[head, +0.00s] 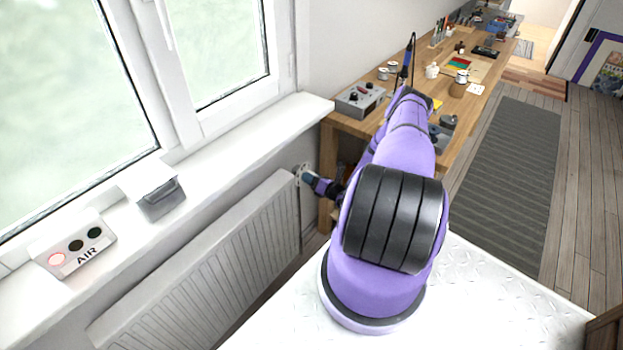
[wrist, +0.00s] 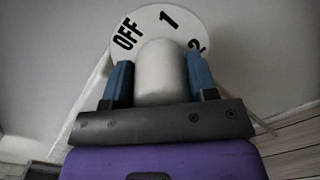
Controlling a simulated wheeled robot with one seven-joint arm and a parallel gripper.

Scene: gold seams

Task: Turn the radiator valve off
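The radiator valve shows in the wrist view as a pale rounded knob (wrist: 161,70) in front of a white dial (wrist: 150,22). The dial reads OFF at upper left, 1 near the top and 2 at right, partly covered. No pointer mark shows on the knob. My gripper (wrist: 161,82) has one blue finger on each side of the knob, with no clear gap. In the head view my gripper (head: 311,179) reaches the dial (head: 300,174) at the far end of the white radiator (head: 215,262); my arm points away toward the bench.
The window sill (head: 215,150) runs above the radiator, holding a grey box (head: 161,198) and an AIR indicator (head: 75,246) with its reddish light lit. A wooden workbench (head: 345,125) with tools and cups stands just beyond the valve. Floor with a grey rug (head: 510,180) is clear at right.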

